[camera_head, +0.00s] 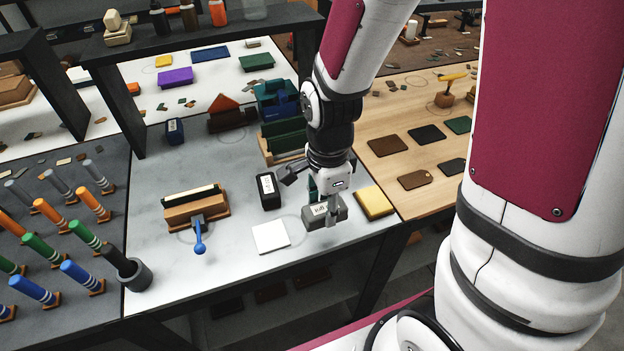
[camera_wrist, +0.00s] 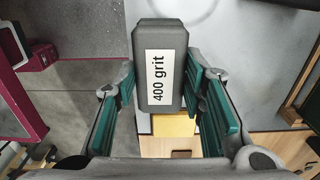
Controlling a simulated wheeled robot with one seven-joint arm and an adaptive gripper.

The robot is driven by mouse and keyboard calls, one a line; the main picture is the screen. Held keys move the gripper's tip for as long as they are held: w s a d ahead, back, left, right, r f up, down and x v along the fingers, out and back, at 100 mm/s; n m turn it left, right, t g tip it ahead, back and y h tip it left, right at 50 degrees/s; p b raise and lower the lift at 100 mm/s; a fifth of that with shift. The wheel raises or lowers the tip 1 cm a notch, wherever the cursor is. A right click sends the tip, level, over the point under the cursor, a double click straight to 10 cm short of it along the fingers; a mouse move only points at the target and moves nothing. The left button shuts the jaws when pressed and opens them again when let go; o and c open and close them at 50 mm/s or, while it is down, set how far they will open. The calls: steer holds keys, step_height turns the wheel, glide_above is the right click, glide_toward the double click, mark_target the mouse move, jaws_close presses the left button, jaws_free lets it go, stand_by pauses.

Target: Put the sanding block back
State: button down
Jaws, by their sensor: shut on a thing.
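My gripper (camera_head: 322,203) is shut on a grey sanding block (camera_head: 318,215) at the right part of the pale worktop, near its front edge. In the wrist view the block (camera_wrist: 160,100) sits between the green finger pads, with a white label reading "400 grit". I cannot tell from the head view whether its underside touches the worktop. A dark block with a white label (camera_head: 268,192) stands to the left of my gripper; its lettering is too small to read.
A white square pad (camera_head: 270,237) lies left of the held block, and a yellow block (camera_head: 374,202) lies to its right. A wooden fixture with a blue-knobbed lever (camera_head: 198,222) stands further left. A green fixture (camera_head: 284,140) stands behind. The worktop's front edge is close.

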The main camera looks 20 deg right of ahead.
steer(key=w, duration=0.3)
steer(key=w+d, duration=0.1)
steer(key=w, duration=0.3)
steer(key=w+d+f, duration=0.1)
steer(key=w, duration=0.2)
steer(key=shift+w, duration=0.25)
steer(key=shift+f+p, duration=0.3)
steer(key=shift+f, duration=1.45)
steer(key=shift+f, duration=0.15)
steer(key=c, duration=1)
jaws_free()
steer(key=shift+c, duration=0.2)
step_height(320, 180, up, 12)
steer(key=f, duration=0.1)
steer(key=s+r+n+t, duration=0.5)
steer(key=s+r+n, duration=1.1)
steer(key=s+n, duration=0.2)
steer(key=shift+s+r+b, duration=0.25)
steer(key=shift+s+b, duration=0.1)
steer(key=shift+s, duration=0.55)
